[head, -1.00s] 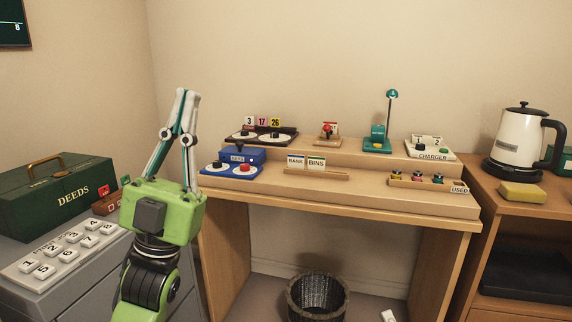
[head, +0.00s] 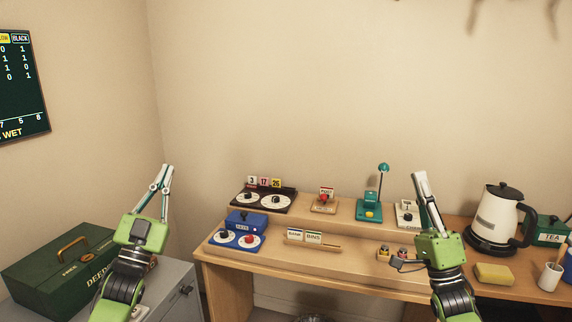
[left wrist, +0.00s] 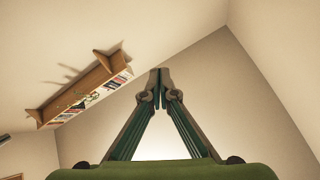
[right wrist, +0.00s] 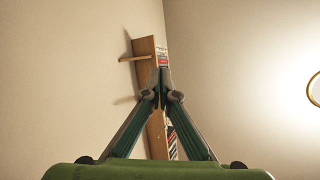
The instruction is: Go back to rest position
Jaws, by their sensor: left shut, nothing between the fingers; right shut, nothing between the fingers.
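My left gripper (head: 167,168) points upward at the left of the head view, in front of the wall and above the grey cabinet. Its fingertips meet and hold nothing, as the left wrist view (left wrist: 160,75) also shows. My right gripper (head: 419,175) points upward at the right, in front of the desk's right part. Its fingertips are together and empty in the right wrist view (right wrist: 161,75). It hides part of the charger (head: 404,214) and the tray of small pieces. Both grippers are clear of every object.
A green deeds box (head: 45,270) stands left. A kettle (head: 495,215) and yellow sponge (head: 494,274) stand right. A wall shelf (left wrist: 85,85) shows overhead.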

